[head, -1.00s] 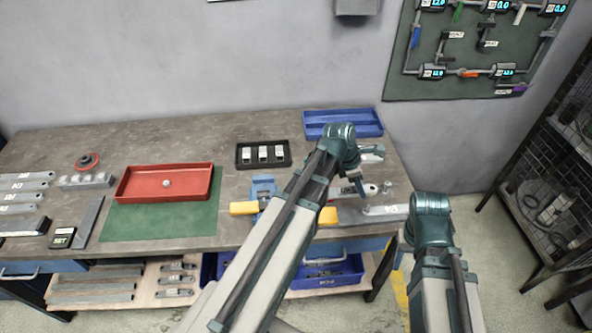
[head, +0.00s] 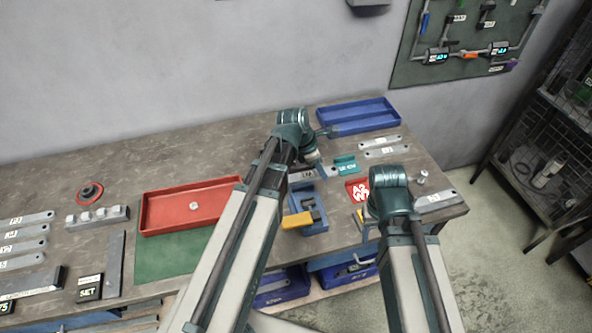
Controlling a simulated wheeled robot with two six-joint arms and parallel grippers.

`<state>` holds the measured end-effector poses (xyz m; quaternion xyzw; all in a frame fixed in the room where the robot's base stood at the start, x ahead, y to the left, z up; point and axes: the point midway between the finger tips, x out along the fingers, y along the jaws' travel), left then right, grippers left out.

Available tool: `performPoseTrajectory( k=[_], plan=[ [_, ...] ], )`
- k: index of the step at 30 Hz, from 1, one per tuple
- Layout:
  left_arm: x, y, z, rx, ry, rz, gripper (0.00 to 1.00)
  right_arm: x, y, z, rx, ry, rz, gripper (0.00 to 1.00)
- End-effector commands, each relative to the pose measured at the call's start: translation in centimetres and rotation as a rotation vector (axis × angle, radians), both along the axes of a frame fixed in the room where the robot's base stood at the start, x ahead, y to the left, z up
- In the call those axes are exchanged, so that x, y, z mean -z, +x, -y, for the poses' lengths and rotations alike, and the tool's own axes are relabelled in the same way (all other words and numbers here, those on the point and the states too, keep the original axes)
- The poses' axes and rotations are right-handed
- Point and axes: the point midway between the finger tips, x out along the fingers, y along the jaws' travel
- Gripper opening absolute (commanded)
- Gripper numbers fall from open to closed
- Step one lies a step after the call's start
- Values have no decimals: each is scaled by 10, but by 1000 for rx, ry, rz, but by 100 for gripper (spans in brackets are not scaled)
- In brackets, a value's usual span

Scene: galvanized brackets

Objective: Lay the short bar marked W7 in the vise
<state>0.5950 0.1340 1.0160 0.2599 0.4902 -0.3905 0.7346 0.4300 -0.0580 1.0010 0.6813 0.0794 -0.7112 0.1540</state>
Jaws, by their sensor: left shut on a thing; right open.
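The blue vise (head: 311,218) stands near the front of the bench, with a yellow part (head: 297,220) at its left side. My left gripper (head: 312,158) is over the bench just behind the vise, its fingertips small and partly hidden by its wrist. It is shut on a short grey bar (head: 300,177) with a white label, which shows just behind the vise, apart from its jaws. The label is too small to read surely as W7. My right gripper (head: 363,222) is right of the vise, low over the bench front, mostly hidden behind its own wrist; it is open.
A red tray (head: 152,220) on a green mat (head: 165,258) lies left. Teal (head: 346,165) and red (head: 351,187) signs stand right of the vise. A blue tray (head: 350,126) is at the back. Labelled bars lie at both bench ends.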

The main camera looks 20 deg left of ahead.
Motion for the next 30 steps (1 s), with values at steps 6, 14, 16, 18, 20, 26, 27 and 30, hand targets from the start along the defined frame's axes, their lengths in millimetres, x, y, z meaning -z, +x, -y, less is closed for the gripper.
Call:
performPoseTrajectory(
  k=[6, 14, 16, 18, 20, 26, 27, 30],
  plan=[
    [19, 1, 2, 0, -1, -1, 0, 19, 0, 0, 1, 0, 0, 62],
    [28, 3, 3, 0, -1, -2, 0, 28, 0, 0, 2, 0, 0, 62],
    [29, 3, 3, -1, -1, -1, 0, 29, 0, 0, 2, 0, 0, 62],
    [30, 3, 3, -1, -1, -1, 0, 30, 0, 0, 1, 0, 0, 62],
    [32, 3, 3, -1, -1, -1, 0, 32, 0, 0, 1, 0, 0, 62],
    [41, 3, 3, -1, -1, -1, 0, 41, 0, 0, 1, 0, 0, 62],
    [44, 2, 3, -1, -1, -1, 0, 44, 0, 0, 1, 0, 0, 62],
    [50, 3, 3, -1, -1, -1, 0, 50, 0, 0, 1, 0, 0, 62]
  ],
)
